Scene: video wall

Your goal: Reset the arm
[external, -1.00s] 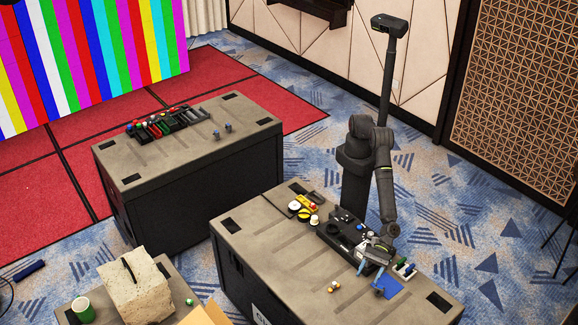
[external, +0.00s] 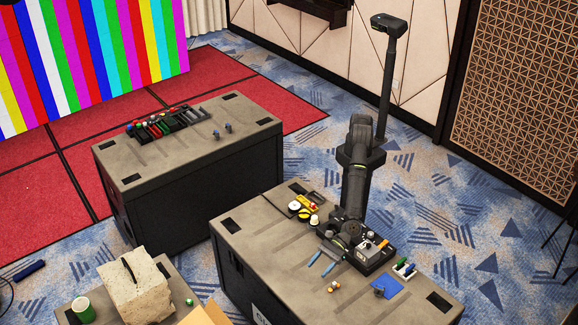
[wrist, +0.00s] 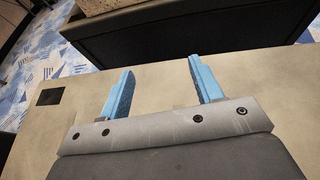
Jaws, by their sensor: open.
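My gripper (external: 322,264) hangs over the near case top (external: 262,228), left of the black tray (external: 372,262). Its two blue fingers point to the lower left and are apart with nothing between them. In the wrist view the open fingers of my gripper (wrist: 163,92) reach out over the bare tan case top (wrist: 235,73). My arm folds down from its column, and part of the black tray is hidden behind it.
A blue pad (external: 387,287), a small rack (external: 405,268) and small coloured pieces (external: 334,286) lie to the right and front. A stone block (external: 137,288) stands on a lower-left surface. The case's front left is clear.

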